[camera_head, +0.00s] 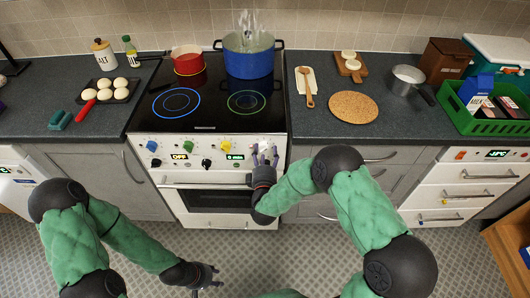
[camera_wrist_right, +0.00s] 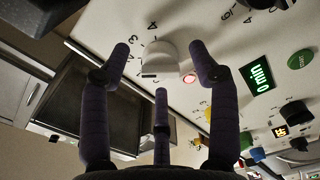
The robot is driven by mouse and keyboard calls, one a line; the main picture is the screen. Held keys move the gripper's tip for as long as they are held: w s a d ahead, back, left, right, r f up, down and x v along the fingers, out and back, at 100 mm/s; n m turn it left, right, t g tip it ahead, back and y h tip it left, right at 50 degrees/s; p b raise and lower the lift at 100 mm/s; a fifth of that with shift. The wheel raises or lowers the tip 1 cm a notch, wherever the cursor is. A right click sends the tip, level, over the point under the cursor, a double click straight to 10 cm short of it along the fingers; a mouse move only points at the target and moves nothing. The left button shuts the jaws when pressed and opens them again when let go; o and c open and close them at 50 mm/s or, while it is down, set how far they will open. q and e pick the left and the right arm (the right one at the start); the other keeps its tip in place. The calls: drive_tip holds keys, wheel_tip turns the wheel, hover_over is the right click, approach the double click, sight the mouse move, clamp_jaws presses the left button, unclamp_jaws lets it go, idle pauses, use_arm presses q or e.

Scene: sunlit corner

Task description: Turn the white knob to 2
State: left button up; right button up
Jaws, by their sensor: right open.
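The white knob (camera_wrist_right: 160,57) is on the cooker's sloped front panel, with printed numbers around it and a small lit red lamp (camera_wrist_right: 189,78) beside it. My right gripper (camera_wrist_right: 160,66) is open, its fingers spread on both sides of the knob and a third finger below it in the wrist view. I see no clear contact with the knob. In the head view my right gripper (camera_head: 265,155) is at the panel's right end and largely covers the knob. My left gripper (camera_head: 206,278) hangs low in front of the cooker, away from the panel; its opening is unclear.
A blue pot (camera_head: 248,60) and a red pot (camera_head: 188,61) stand on the hob (camera_head: 203,115). The oven door (camera_head: 207,198) is shut below. The floor in front is free.

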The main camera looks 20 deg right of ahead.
drive_tip(key=v, duration=1.1)
wheel_tip(320, 180, down, 15)
drive_tip(key=s+a+m+g+y, duration=0.2)
drive_tip(key=m+g+y, duration=0.3)
drive_tip(key=m+g, duration=0.15)
drive_tip(key=s+f+m+g+y, duration=0.1)
drive_tip(key=s+f+m+g, duration=0.2)
drive_tip(key=s, duration=0.3)
drive_tip(key=s+a+f+m+g+y, duration=0.1)
drive_tip(key=s+f+m+g, duration=0.1)
drive_tip(key=s+g, duration=0.2)
drive_tip(key=s+a+f+m+g+y, duration=0.1)
drive_tip(key=s+f+m+g+y, duration=0.1)
drive_tip(key=s, duration=0.6)
drive_tip(key=shift+a+f+m+g, duration=0.25)
drive_tip(key=shift+f+m+g, duration=0.5)
drive_tip(key=shift+f+m, duration=0.1)
